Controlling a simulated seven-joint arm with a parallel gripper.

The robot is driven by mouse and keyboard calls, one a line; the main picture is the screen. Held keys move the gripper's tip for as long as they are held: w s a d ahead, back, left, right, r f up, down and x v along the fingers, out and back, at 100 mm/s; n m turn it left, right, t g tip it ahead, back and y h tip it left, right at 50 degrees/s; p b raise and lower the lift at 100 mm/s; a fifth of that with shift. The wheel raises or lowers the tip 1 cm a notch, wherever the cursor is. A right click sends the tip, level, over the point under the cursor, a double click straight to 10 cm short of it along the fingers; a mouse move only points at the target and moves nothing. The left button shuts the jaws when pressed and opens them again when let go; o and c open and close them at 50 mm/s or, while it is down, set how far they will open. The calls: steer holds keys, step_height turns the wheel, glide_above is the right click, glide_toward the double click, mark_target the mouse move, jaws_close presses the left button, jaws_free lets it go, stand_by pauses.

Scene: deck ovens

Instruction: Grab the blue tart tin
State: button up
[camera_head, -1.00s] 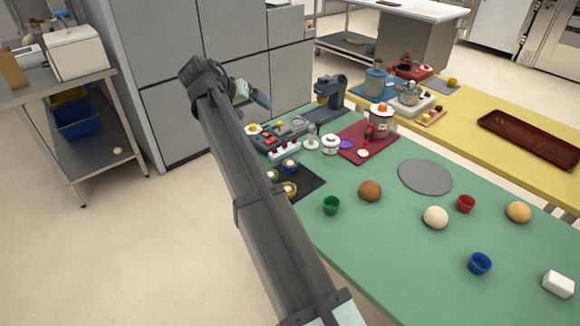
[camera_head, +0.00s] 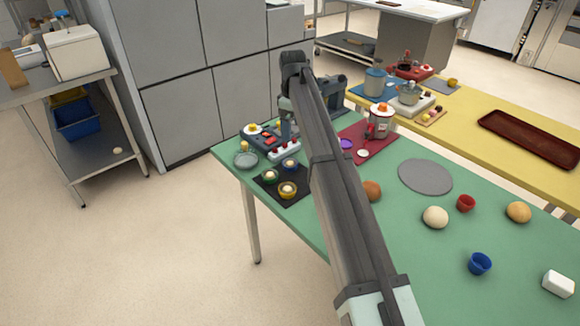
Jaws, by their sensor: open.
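A blue tart tin (camera_head: 480,263) stands upright and empty on the green table (camera_head: 530,246) at the lower right. My gripper (camera_head: 287,138) hangs over the far left part of the table, near the small appliances, well away from this tin. It is open, but its fingertips are small and hard to make out. Another small blue tin (camera_head: 290,165) with a pale filling sits on a dark mat, below and close to my gripper in the picture.
A grey disc (camera_head: 425,176) lies farther back. My arm hides part of the table's middle.

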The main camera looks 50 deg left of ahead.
glide_above(290, 159)
steer(key=d, duration=0.2)
steer(key=f, duration=0.8)
steer(key=shift+s+f, duration=0.15)
steer(key=shift+s, duration=0.2)
steer(key=shift+s+a+f, duration=0.1)
steer(key=shift+s+f, duration=0.15)
steer(key=shift+f, duration=1.1)
steer(key=shift+s+f, duration=0.2)
steer(key=shift+f, duration=1.15)
steer(key=c, duration=1.1)
